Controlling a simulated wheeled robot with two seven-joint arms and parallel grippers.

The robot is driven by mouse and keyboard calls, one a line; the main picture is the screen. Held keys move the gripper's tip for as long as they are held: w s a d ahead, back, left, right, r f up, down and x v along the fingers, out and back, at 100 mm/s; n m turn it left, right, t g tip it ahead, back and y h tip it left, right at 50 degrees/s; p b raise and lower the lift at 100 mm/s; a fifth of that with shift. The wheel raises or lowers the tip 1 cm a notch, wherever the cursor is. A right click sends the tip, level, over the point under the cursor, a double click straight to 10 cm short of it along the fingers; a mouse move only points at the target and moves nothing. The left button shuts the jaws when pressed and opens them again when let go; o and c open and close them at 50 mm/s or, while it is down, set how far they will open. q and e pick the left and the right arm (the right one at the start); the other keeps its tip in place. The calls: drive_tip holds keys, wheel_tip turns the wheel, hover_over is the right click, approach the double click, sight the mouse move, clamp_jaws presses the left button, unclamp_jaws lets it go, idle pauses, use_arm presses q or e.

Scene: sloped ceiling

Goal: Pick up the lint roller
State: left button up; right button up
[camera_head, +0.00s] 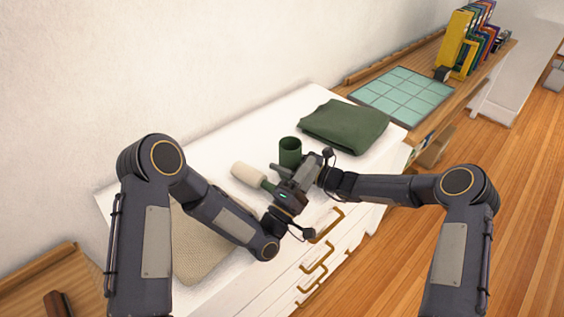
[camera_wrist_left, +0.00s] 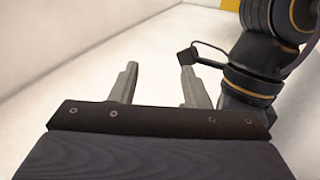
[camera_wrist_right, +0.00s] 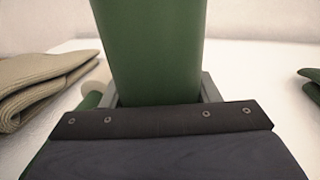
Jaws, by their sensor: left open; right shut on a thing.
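The lint roller (camera_head: 250,177) lies on the white dresser top, its cream roll to the left and its green handle partly hidden by my grippers. It also shows at the left of the right wrist view (camera_wrist_right: 97,97). My right gripper (camera_wrist_right: 158,88) is shut on the green cup (camera_wrist_right: 150,45); in the head view the cup (camera_head: 290,150) stands upright just behind the grippers. My left gripper (camera_wrist_left: 160,80) is open and empty over white surface. In the head view the two grippers overlap, crowded beside the roller's handle.
A beige knit cloth (camera_head: 205,245) lies left of the roller, partly under my forearm. A folded green cloth (camera_head: 345,125) lies to the right. A teal gridded mat (camera_head: 402,95) and books (camera_head: 470,40) are on the wooden desk beyond. The wall runs behind the dresser.

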use_arm(q)
drive_tip(key=w+d+r+m+y, duration=0.3)
drive_tip(key=d+r+m+y, duration=0.2)
drive_tip(key=r+y, duration=0.15)
drive_tip(key=n+g+y, duration=0.4)
drive_tip(key=n+g, duration=0.1)
drive_tip(key=g, duration=0.8)
hover_over(264, 184)
drive_tip(key=d, duration=0.3)
wheel_tip(264, 184, down, 3)
drive_tip(key=s+f, duration=0.1)
drive_tip(key=f, duration=0.1)
drive_tip(key=s+f+g, duration=0.1)
drive_tip(key=s+f, duration=0.1)
drive_tip(key=f, duration=0.1)
drive_tip(key=s+f+g+y, duration=0.1)
drive_tip(key=f, duration=0.2)
drive_tip(key=shift+s+f, duration=0.15)
drive_tip(key=shift+s, duration=0.25)
drive_tip(key=x, duration=0.5)
drive_tip(key=shift+w+f, duration=0.35)
clamp_jaws()
